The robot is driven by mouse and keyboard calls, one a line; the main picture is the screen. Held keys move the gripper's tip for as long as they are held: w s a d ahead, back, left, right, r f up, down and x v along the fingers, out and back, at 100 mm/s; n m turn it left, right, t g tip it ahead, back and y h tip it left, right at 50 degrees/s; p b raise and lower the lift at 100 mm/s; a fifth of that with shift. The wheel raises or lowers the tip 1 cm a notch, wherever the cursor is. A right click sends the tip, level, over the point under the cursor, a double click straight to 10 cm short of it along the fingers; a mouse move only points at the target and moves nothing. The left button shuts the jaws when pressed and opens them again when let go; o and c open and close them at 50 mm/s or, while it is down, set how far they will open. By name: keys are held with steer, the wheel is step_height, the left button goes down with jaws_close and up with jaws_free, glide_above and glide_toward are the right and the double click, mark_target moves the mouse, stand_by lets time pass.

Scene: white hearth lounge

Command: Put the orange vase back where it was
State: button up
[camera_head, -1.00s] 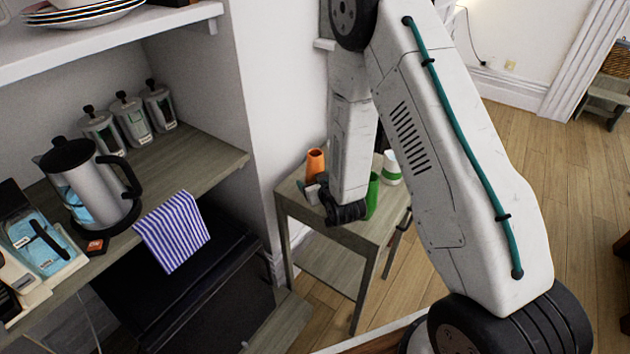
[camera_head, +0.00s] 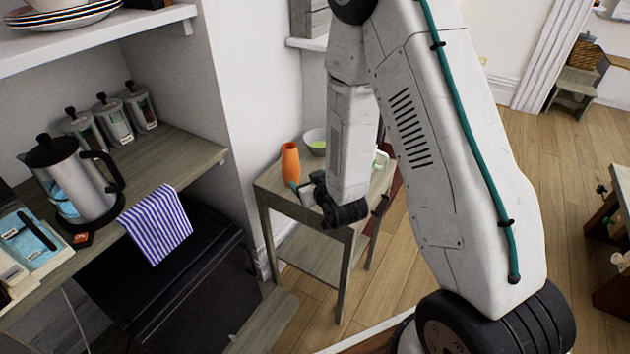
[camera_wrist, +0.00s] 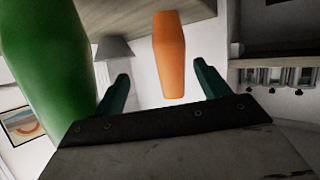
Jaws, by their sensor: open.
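The orange vase (camera_head: 290,163) stands upright on a small wooden side table (camera_head: 262,190), near its left side. My gripper (camera_head: 302,190) is low over the table, just right of the vase and partly hidden by my arm. In the wrist view, which appears upside down, my gripper (camera_wrist: 162,82) is open with its two dark green fingers apart. The orange vase (camera_wrist: 170,55) shows in the gap, beyond the fingers and not clasped. A green vase (camera_wrist: 45,60) looms close at the left of the wrist view; my arm hides it in the head view.
A shelf with a steel kettle (camera_head: 75,185), jars (camera_head: 112,118) and a striped cloth (camera_head: 157,224) is at the left.

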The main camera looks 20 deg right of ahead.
steer(key=shift+s+a+r, duration=0.1)
steer(key=shift+a+r, duration=0.05)
steer(key=shift+a, duration=0.05)
steer(key=s+d+r+g, duration=0.1)
steer(key=s+r+g, duration=0.25)
steer(key=r, duration=0.45)
steer(key=s+r+g, duration=0.2)
steer(key=s+r, duration=0.2)
steer(key=r, duration=0.4)
steer(key=s+r+g, duration=0.3)
steer(key=s+r, duration=0.3)
steer(key=s, duration=0.7)
steer(key=s+d+r+m+g, duration=0.1)
steer(key=s+r+g, duration=0.2)
steer(key=s, duration=1)
step_height(320, 180, up, 3)
steer(key=shift+d+f+g, duration=0.1)
steer(key=shift+d+g, duration=0.05)
steer(key=shift+g, duration=0.2)
